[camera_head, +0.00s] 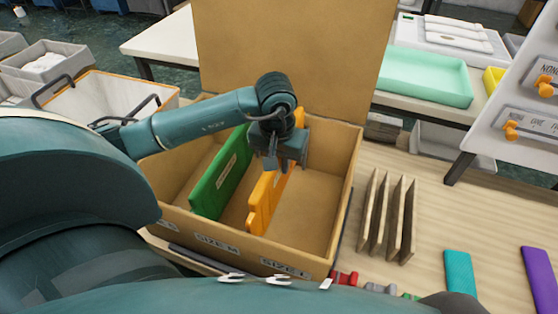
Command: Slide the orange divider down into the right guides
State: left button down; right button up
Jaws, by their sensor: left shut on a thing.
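The orange divider (259,203) is a flat upright panel inside the tan open box (346,190), to the right of the green divider (221,173). My left gripper (277,162) reaches over the box from the left and is shut on the top of the orange divider, covering part of it. The divider runs from front to back, with its near end close to the front wall above the labels. I cannot make out the right guides or whether the divider's lower edge sits in them. My right gripper is not in view.
The box's tall lid (290,50) stands up behind it. Several wooden slats (388,217) stand to the right on the table. A teal strip (460,272) and a purple strip (540,278) lie farther right. Small coloured clips sit at the front edge.

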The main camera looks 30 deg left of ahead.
aim_at(279, 181)
pick_arm(q)
notch_tip(279, 181, down, 5)
jog(key=b, duration=0.5)
jog(key=shift+f, duration=0.2)
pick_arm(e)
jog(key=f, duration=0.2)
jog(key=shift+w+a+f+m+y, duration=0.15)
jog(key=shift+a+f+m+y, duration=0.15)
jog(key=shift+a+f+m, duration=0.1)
pick_arm(q)
jog(key=shift+f+b, duration=0.55)
jog(key=shift+f, duration=0.05)
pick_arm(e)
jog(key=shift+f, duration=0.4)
pick_arm(q)
jog(key=shift+f, duration=0.15)
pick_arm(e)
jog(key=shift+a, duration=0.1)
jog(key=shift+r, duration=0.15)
pick_arm(q)
jog(key=c, duration=1.3)
grip_release()
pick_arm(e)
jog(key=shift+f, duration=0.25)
pick_arm(q)
jog(key=shift+o, duration=0.2)
